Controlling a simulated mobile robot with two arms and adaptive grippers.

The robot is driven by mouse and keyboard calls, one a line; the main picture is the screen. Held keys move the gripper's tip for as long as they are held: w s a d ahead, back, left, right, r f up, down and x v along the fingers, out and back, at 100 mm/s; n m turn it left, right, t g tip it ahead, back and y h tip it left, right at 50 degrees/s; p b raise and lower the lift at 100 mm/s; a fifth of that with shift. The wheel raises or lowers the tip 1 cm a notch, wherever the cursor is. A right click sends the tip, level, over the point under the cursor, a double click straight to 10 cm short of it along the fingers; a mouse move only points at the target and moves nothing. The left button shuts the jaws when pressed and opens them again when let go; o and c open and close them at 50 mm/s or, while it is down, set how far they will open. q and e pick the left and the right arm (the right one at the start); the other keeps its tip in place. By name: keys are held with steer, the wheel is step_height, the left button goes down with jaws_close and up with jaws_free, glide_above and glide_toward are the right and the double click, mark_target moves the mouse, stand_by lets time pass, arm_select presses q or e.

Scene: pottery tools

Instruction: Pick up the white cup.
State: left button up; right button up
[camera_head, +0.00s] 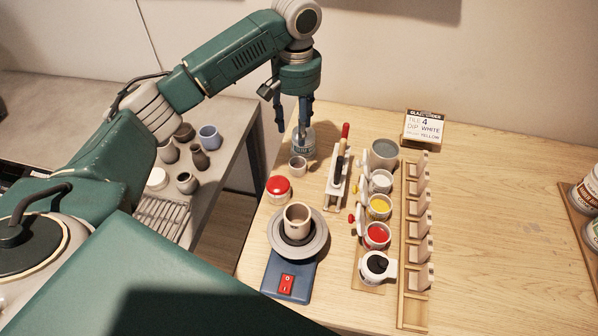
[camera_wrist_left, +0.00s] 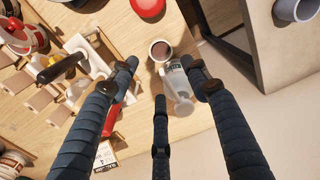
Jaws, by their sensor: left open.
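A cup with white glaze (camera_head: 381,181) stands in a row of glaze cups on the right side of the tool area, between a grey cup and a yellow one. It is clear of my gripper. My left gripper (camera_head: 292,122) is open and points down over the table's back left corner. A clear labelled jar (camera_head: 303,146) is by its fingers; in the left wrist view the jar (camera_wrist_left: 177,88) shows between the open fingers. I cannot tell whether they touch. A small pale cup (camera_head: 298,166) with a brown inside stands just in front of the jar. My right gripper is not in view.
A beige cup (camera_head: 297,216) sits on a pottery wheel (camera_head: 288,272). A red-lidded jar (camera_head: 278,187), a tool holder (camera_head: 337,180) and a slotted wooden rack (camera_head: 411,313) stand nearby. A sign box (camera_head: 423,128) is behind. The table's right side has free room.

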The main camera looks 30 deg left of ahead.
arm_select(q)
steer(key=f, duration=0.1)
steer(key=f+b, duration=0.1)
steer(key=shift+w+f+b, duration=0.2)
steer(key=shift+f+b, duration=0.1)
steer(key=shift+f, duration=0.05)
steer(key=shift+w+f, duration=0.1)
steer(key=shift+f, duration=0.15)
glide_above(298, 161)
steer(key=s, duration=0.2)
steer(key=f, duration=0.3)
steer(key=f+p, duration=0.1)
steer(key=f, duration=0.1)
steer(key=shift+w+d+f, duration=0.1)
steer(key=shift+d+f, duration=0.1)
steer(key=shift+d, duration=0.2)
step_height(298, 161, down, 4)
steer(key=shift+f+p, duration=0.1)
steer(key=shift+p, duration=0.9)
steer(key=shift+f, duration=0.55)
steer(key=c, duration=0.9)
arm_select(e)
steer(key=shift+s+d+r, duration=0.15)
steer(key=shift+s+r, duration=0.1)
arm_select(q)
steer(key=shift+c, duration=0.2)
